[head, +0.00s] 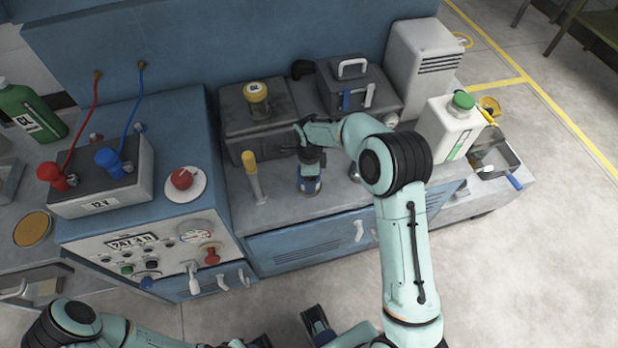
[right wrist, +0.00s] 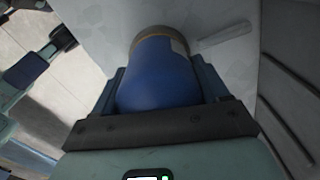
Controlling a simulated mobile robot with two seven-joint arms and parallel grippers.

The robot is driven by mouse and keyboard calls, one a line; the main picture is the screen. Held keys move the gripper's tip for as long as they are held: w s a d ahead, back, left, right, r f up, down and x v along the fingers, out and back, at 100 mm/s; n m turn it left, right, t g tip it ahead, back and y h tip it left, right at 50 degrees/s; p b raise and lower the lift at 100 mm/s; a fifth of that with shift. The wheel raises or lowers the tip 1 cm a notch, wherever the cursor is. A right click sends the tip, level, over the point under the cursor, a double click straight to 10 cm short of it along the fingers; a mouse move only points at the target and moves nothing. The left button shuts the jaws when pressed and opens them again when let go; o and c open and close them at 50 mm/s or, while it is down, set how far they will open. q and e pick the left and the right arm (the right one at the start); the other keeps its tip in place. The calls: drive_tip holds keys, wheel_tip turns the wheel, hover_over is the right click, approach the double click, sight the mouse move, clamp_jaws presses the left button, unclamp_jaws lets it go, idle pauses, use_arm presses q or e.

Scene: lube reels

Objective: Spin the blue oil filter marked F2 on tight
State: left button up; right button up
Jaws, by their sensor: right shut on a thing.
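The blue oil filter (head: 309,184) stands on the grey bench top near its front edge, below my right gripper (head: 312,157). In the right wrist view the blue filter (right wrist: 158,80) fills the space between the fingers of my right gripper (right wrist: 160,92), which is shut on it. Its far end has a tan-brown band. I cannot read an F2 marking. The head view does not show clearly whether the filter touches the bench. My left arm comes in at the bottom left; its gripper is cut off by the lower edge and I cannot tell its opening.
A yellow-handled post (head: 252,178) stands just left of the filter. Behind are a dark block (head: 236,128) bearing a yellow-topped jar (head: 257,99) and a grey box with a handle (head: 345,92). A white green-capped jug (head: 447,128) stands right. A control cabinet (head: 140,240) is left.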

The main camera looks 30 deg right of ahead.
drive_tip(key=shift+d+m, duration=0.25)
drive_tip(key=shift+m, duration=0.15)
drive_tip(key=o, duration=1.3)
drive_tip(key=shift+a+r, duration=0.1)
drive_tip(key=shift+r, duration=0.15)
wheel_tip(320, 180, up, 13)
drive_tip(key=shift+f+p, duration=0.1)
drive_tip(key=shift+p, duration=0.45)
